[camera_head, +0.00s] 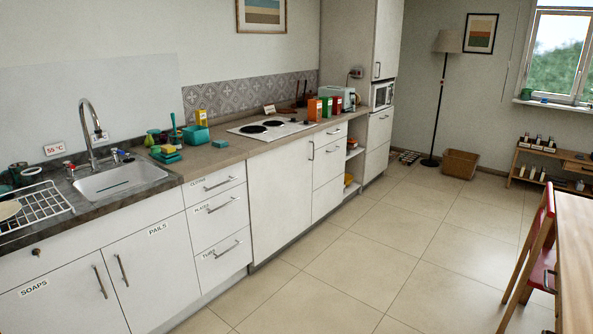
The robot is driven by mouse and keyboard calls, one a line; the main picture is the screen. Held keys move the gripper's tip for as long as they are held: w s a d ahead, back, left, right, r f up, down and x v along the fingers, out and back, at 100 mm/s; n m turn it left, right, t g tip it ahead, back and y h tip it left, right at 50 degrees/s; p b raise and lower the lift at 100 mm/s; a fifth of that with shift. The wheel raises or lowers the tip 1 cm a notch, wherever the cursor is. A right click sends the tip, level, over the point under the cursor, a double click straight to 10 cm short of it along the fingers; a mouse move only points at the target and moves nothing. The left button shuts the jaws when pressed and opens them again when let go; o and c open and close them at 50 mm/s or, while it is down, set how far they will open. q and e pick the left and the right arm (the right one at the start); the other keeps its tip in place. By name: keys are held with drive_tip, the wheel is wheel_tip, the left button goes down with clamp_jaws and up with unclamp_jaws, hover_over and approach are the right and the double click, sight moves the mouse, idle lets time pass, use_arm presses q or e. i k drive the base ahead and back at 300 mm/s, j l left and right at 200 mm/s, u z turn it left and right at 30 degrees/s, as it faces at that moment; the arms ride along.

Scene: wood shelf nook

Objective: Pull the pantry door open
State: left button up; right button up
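A tall white cabinet (347,45) stands at the far end of the counter, reaching past the top of the picture. Its upper door (388,38) looks shut and has a vertical bar handle (377,70) low on its left side. I see no readable pantry label, so I cannot tell for sure which door is the pantry door. Other shut doors are the one marked SOAPS (55,297), the one marked PAILS (158,262) and a plain white one (285,190) right of the drawers. Neither of my grippers is in view.
A counter with a sink (120,180) and hob (270,128) runs along the left wall. A wooden table (575,245) and red chair (540,255) stand at the right. A box (460,163) and floor lamp (448,42) are at the back. The tiled floor (400,240) between is clear.

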sight(388, 17)
drive_tip(key=i+j+z, duration=0.1)
drive_tip(key=i, duration=0.3)
drive_tip(key=i+j, duration=0.35)
drive_tip(key=i+z, duration=0.45)
drive_tip(key=i+j+z, duration=0.1)
drive_tip(key=i+z, duration=0.4)
drive_tip(key=i, duration=0.15)
drive_tip(key=i+l+u, duration=0.1)
drive_tip(key=i, duration=0.3)
drive_tip(key=i+l, duration=0.1)
drive_tip(key=i, duration=0.35)
drive_tip(key=i+l+u, duration=0.1)
drive_tip(key=i+u, duration=0.3)
drive_tip(key=i+l+u, duration=0.55)
drive_tip(key=i+u, duration=0.2)
